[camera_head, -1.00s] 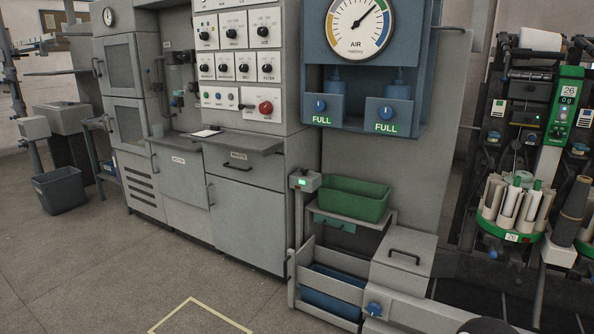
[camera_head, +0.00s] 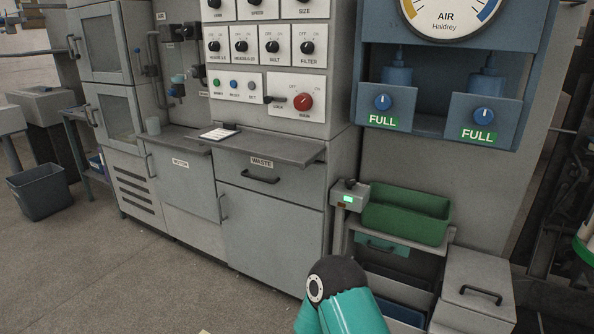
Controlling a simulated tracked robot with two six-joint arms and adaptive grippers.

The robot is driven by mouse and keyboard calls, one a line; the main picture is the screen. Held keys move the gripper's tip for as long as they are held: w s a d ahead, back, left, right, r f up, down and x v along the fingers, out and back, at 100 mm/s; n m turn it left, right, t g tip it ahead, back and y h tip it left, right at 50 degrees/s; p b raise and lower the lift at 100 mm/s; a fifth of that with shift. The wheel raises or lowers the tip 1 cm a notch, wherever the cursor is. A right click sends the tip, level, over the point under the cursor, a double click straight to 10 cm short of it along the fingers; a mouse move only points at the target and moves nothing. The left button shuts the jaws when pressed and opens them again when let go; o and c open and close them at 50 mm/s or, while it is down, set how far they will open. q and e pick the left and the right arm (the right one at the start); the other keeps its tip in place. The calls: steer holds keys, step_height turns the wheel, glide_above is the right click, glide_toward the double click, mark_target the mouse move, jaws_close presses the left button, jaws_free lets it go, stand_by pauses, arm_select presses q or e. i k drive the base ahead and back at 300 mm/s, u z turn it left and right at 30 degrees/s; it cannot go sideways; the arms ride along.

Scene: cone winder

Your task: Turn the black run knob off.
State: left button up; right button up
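The control panel (camera_head: 262,50) on the grey cabinet carries several black knobs with small labels. The top row is cut by the upper edge of the head view. The second row ends with the belt knob (camera_head: 272,47) and the filter knob (camera_head: 307,47). The lettering is too small to tell which knob is marked run. A teal arm link of mine with a dark joint rises at the bottom centre. Neither gripper shows.
A grey ledge (camera_head: 270,147) juts out below the panel and holds a white sheet (camera_head: 218,133). Right of it stand a green bin (camera_head: 405,215) and a blue unit with two blue knobs (camera_head: 383,102). The floor (camera_head: 150,275) before the cabinets is open.

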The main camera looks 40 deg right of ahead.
mark_target(350, 183)
steer(key=z, duration=0.2)
steer(key=i, duration=1.25)
steer(key=z, duration=1)
steer(key=i, duration=0.65)
steer(key=z, duration=0.4)
steer(key=k, duration=0.9)
steer(key=z, duration=0.2)
steer(key=i, duration=0.85)
steer(key=u, duration=0.1)
